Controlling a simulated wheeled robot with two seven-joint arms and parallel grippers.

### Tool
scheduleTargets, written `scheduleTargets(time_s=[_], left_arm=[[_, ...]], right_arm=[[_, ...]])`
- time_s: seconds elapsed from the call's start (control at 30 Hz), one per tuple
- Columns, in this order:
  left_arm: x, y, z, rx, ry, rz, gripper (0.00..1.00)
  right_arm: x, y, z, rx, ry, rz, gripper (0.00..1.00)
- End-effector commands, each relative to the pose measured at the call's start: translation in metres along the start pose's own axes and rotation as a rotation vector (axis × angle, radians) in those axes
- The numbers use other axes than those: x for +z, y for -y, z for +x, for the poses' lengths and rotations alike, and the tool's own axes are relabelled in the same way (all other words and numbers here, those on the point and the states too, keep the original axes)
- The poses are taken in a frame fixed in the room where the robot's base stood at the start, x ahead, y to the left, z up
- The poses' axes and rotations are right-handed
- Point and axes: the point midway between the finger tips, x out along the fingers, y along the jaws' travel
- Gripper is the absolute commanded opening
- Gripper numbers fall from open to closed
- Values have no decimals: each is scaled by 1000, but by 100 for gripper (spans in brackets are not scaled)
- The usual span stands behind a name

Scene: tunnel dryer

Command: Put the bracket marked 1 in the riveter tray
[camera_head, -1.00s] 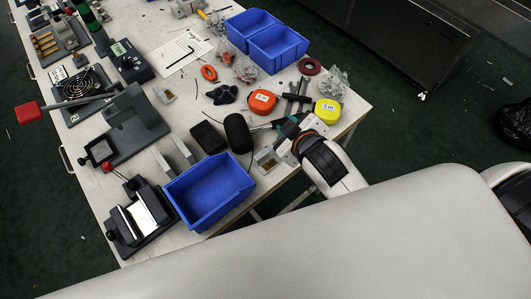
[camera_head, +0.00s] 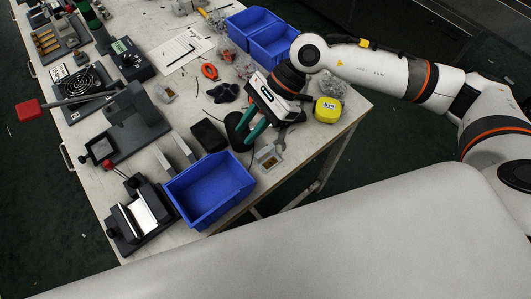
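A small pale bracket (camera_head: 268,156) with a brownish-gold patch lies near the table's front right edge, right of the front blue bin. A similar pale piece (camera_head: 165,93) lies further back on the left. I cannot read a number on either one. My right gripper (camera_head: 247,128) points down over the table, up and left of the nearer bracket and apart from it. Its teal fingers stand apart, with nothing visible held between them. They partly cover a dark rounded object. An open, empty blue bin (camera_head: 205,215) stands at the front; no riveter tray label is legible. My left gripper is not in view.
A clamp-like device (camera_head: 143,213) stands left of the front bin, with a dark lever press (camera_head: 132,125) behind it. A black block (camera_head: 208,135), a yellow tape measure (camera_head: 327,110) and a spanner (camera_head: 282,138) lie near the gripper. Two blue bins stand at the back.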

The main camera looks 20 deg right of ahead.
Motion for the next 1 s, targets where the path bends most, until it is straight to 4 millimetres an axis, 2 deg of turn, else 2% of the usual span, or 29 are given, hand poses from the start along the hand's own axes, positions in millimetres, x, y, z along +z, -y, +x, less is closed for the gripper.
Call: scheduleTargets(time_s=[0.03, 0.1, 0.2, 0.27, 0.6, 0.83, 1.0], left_arm=[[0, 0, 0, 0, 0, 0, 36], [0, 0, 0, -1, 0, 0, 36], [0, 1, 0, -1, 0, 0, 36], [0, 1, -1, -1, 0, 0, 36], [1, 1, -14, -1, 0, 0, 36], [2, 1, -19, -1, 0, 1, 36], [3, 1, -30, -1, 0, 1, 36]], right_arm=[[22, -1, -12, -15, 107, -32, 25], [46, 0, -25, -41, 222, -62, 25], [66, 2, -37, -69, 315, -81, 25], [72, 2, -37, -77, 339, -85, 25], [89, 6, 12, -81, 341, -84, 25], [94, 7, 29, -81, 341, -84, 25], [101, 6, 53, -82, 340, -84, 25]])
